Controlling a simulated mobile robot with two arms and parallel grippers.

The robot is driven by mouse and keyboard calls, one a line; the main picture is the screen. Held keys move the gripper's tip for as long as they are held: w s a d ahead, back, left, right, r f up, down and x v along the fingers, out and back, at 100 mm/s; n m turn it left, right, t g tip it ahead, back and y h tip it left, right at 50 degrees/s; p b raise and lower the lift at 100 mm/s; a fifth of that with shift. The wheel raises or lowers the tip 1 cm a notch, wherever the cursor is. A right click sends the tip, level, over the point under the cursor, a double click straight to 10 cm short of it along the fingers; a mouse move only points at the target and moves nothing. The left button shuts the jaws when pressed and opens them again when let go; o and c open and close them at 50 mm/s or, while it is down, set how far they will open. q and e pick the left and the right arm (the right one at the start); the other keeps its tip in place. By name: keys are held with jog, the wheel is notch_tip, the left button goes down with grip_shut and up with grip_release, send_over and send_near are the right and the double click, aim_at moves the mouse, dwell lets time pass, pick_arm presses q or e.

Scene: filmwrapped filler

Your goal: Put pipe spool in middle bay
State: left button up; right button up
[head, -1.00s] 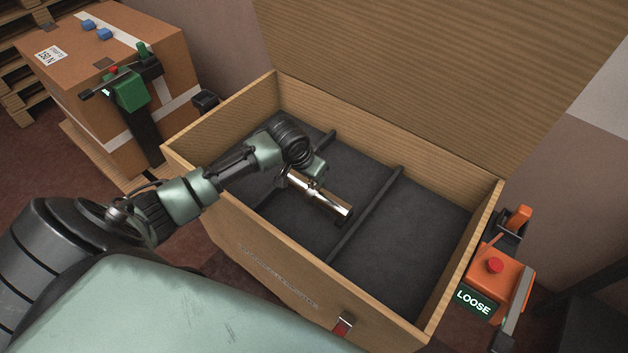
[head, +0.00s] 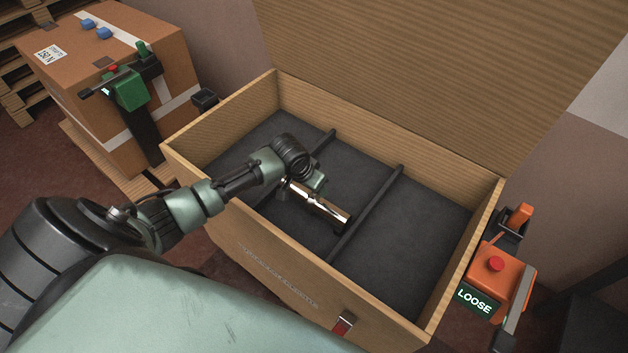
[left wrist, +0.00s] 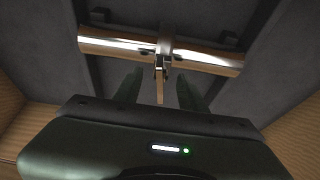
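The pipe spool (head: 318,204), a shiny metal tube with a collar, is between the two dividers of the wooden crate (head: 275,267), at or over the middle bay (head: 345,188). Whether it touches the bay floor I cannot tell. My left gripper (head: 310,185) is just above it. In the left wrist view the spool (left wrist: 205,57) lies across the picture, and a thin upright tab (left wrist: 160,85) stands from its collar. My left fingers (left wrist: 160,88) are spread on both sides of the tab, with gaps showing. My right gripper is out of view.
Dark dividers (head: 367,213) split the crate into three bays; the right bay (head: 415,232) is empty. The raised lid (head: 440,70) stands behind. A brown carton (head: 100,70) is left. An orange device marked LOOSE (head: 497,280) is at the crate's right side.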

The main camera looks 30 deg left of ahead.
pick_arm(q)
jog(key=p+v, duration=0.1)
jog(key=v, duration=1.1)
jog(key=shift+p, duration=0.35)
jog(key=shift+r, duration=0.15)
